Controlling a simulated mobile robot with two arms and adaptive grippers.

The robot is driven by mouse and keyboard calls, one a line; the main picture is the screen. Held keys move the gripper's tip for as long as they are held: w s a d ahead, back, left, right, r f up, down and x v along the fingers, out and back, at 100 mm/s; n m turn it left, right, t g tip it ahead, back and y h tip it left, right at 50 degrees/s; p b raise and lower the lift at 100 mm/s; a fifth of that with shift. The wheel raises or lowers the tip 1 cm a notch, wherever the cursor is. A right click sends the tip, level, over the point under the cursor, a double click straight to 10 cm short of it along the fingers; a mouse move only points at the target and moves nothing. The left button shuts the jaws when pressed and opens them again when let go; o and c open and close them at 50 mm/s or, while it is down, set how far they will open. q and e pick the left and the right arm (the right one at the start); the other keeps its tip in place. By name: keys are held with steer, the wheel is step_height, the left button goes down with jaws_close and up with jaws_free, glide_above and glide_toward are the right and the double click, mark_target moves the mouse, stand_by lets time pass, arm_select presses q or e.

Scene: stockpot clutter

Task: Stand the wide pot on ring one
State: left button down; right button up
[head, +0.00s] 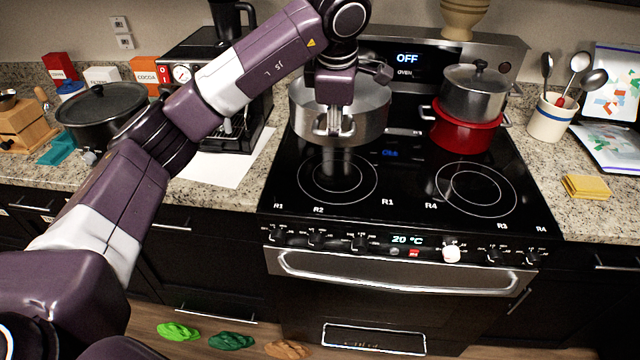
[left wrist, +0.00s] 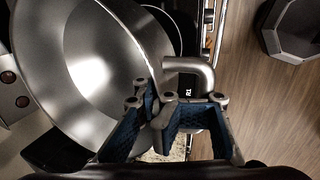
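The wide pot (head: 352,112) is steel, shallow, open and empty inside; it is over the back left of the black cooktop. Whether its base touches the glass is unclear. My left gripper (head: 336,128) points down at the pot's front handle. In the left wrist view, the blue-padded fingers (left wrist: 160,112) are at the pot (left wrist: 85,65) rim and its bent handle (left wrist: 200,70); whether they grip it is unclear. The front left ring (head: 338,179) is bare, with R1 and R2 labels around it; which label names it is unclear. My right gripper is not in view.
A lidded steel pot (head: 474,94) sits on a red pot (head: 463,130) at the back right. The front right ring (head: 476,190) is bare. A coffee machine (head: 190,85) and a black lidded pot (head: 104,112) stand left. A utensil crock (head: 550,118) and yellow sponges (head: 585,187) are right.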

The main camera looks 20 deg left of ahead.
arm_select(q)
step_height(320, 180, down, 14)
steer(key=p, duration=0.3)
steer(key=shift+w+d+p, duration=0.1)
steer(key=shift+d+p, duration=0.05)
steer(key=shift+p, duration=0.2)
steer(key=shift+f, duration=0.6)
step_height(320, 180, down, 4)
steer(key=shift+r+p, duration=0.1)
steer(key=shift+p, duration=0.55)
steer(key=c, duration=2.5)
jaws_free()
steer(key=o, duration=0.7)
steer(key=shift+o, duration=0.2)
